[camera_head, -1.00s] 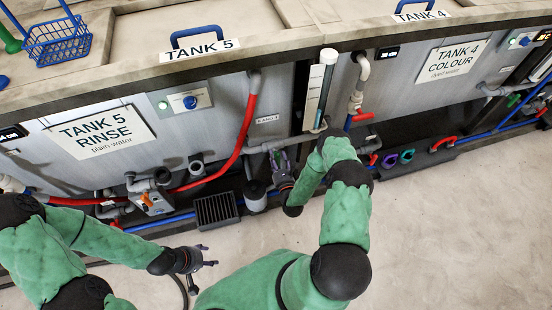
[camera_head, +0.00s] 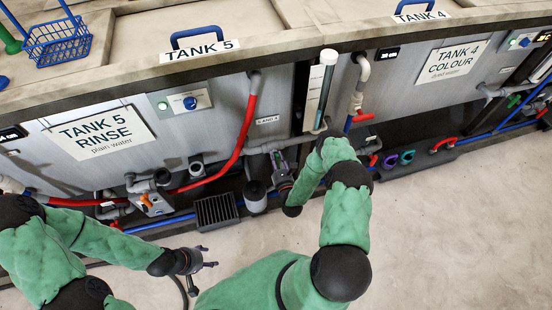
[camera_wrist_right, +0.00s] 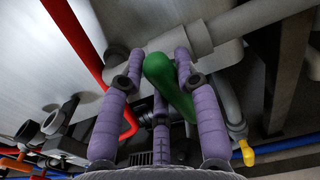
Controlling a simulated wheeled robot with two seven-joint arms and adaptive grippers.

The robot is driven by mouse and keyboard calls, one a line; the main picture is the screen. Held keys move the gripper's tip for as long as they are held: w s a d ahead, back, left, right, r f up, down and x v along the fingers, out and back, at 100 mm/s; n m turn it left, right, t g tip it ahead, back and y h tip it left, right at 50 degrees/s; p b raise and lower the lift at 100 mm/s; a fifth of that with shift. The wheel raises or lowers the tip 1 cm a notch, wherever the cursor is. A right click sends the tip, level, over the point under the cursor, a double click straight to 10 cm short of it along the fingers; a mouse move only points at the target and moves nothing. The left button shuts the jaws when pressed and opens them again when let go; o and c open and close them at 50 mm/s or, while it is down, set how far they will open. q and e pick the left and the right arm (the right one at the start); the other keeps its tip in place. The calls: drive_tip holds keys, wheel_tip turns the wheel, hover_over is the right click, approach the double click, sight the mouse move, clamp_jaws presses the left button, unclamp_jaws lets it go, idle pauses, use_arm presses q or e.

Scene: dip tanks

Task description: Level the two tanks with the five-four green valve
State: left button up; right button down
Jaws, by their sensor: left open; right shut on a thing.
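The green valve handle (camera_wrist_right: 170,84) is between the purple fingers of my right gripper (camera_wrist_right: 152,72) in the right wrist view. The gripper is shut on it. In the head view my right gripper (camera_head: 281,172) is at the grey pipe between the tanks, below the small "5 AND 4" label, and the handle is mostly hidden there. Tank 5 (camera_head: 150,158) is at left and tank 4 (camera_head: 405,85) at right. A clear level tube (camera_head: 313,95) stands between them. My left gripper (camera_head: 203,258) is open and empty, above the floor in front of tank 5.
A red hose (camera_head: 247,122) runs down tank 5's front. A black grate (camera_head: 216,212) and a grey cup-like fitting (camera_head: 255,197) sit low near my right gripper. Purple and teal rings (camera_head: 400,158) lie at tank 4's foot. The floor in front (camera_head: 450,230) is clear.

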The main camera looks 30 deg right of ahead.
drive_tip(key=n, duration=0.2)
drive_tip(key=a+n+b, duration=0.1)
drive_tip(key=n, duration=0.2)
drive_tip(key=f+n+b, duration=0.1)
drive_tip(key=n, duration=0.2)
drive_tip(key=shift+w+a+f, duration=0.1)
drive_tip(key=shift+w+a, duration=0.1)
drive_tip(key=n, duration=0.2)
drive_tip(key=f+n+b, duration=0.1)
drive_tip(key=n, duration=0.2)
drive_tip(key=shift+a, duration=0.15)
drive_tip(key=shift+f+n+b, duration=0.2)
drive_tip(key=shift+n+b, duration=0.2)
drive_tip(key=shift+n, duration=0.65)
drive_tip(key=shift+f+n+b, duration=0.2)
drive_tip(key=shift+n+b, duration=0.15)
drive_tip(key=shift+n, duration=0.7)
drive_tip(key=c, duration=0.9)
unclamp_jaws()
